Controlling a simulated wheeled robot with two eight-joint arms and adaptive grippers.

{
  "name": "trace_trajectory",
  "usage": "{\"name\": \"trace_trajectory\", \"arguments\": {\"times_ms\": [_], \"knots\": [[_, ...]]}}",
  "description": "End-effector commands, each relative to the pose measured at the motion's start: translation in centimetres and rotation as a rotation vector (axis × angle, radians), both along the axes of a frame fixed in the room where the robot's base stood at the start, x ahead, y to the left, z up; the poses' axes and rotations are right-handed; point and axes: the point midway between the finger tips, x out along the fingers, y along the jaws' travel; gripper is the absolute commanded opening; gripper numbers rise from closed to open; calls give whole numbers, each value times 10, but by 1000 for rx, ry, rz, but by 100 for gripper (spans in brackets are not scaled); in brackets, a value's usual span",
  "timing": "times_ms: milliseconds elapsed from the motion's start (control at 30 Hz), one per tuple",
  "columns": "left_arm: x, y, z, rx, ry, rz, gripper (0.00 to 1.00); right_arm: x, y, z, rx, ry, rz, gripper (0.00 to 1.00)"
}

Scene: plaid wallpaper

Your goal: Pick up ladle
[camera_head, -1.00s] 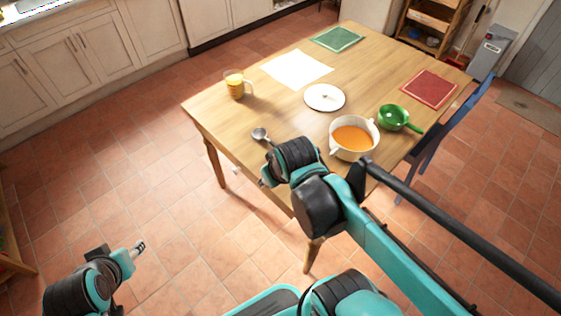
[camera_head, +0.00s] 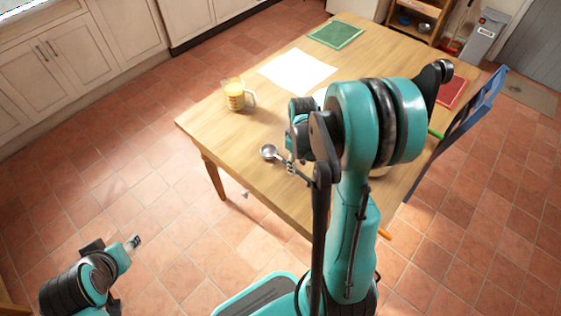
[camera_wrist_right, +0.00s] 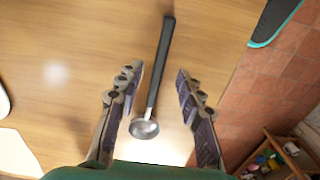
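The ladle (camera_head: 269,151) lies on the wooden table (camera_head: 262,181) near its front edge. In the right wrist view the ladle (camera_wrist_right: 146,127) shows its round metal bowl and dark handle, which points away toward the top. My right gripper (camera_wrist_right: 157,80) is open, with one finger on each side of the ladle and a gap to both. In the head view my right gripper (camera_head: 291,167) is beside the bowl, and my arm hides most of the handle. My left gripper (camera_head: 132,243) is low at the left, away from the table; its opening is unclear.
A glass mug of yellow drink (camera_head: 235,95) stands left of my right arm. A white sheet (camera_head: 296,70), a green mat (camera_head: 336,34) and a red mat (camera_head: 451,92) lie on the table. My arm mostly hides the pot and green pan. A blue chair (camera_head: 468,112) stands right.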

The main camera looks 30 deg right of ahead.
Motion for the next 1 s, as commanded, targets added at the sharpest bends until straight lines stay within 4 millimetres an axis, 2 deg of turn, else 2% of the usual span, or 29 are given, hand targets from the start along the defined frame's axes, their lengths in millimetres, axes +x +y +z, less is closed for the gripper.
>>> {"name": "trace_trajectory", "arguments": {"times_ms": [267, 533, 667, 700, 1000], "knots": [[0, 0, -26, 0, 0, 0, 45, 1, -1, -43, 0, -1, 0, 37], [0, 0, -25, 0, 0, 0, 45, 1, -1, -45, 0, -2, 0, 37], [0, 0, -25, 0, 0, 0, 45, 1, -1, -45, 0, -2, 0, 3], [0, 0, -25, 0, 0, 0, 45, 1, -1, -45, 0, -2, 0, 0], [0, 0, -26, 0, 0, 0, 45, 1, -1, -45, 0, -2, 0, 0]]}}
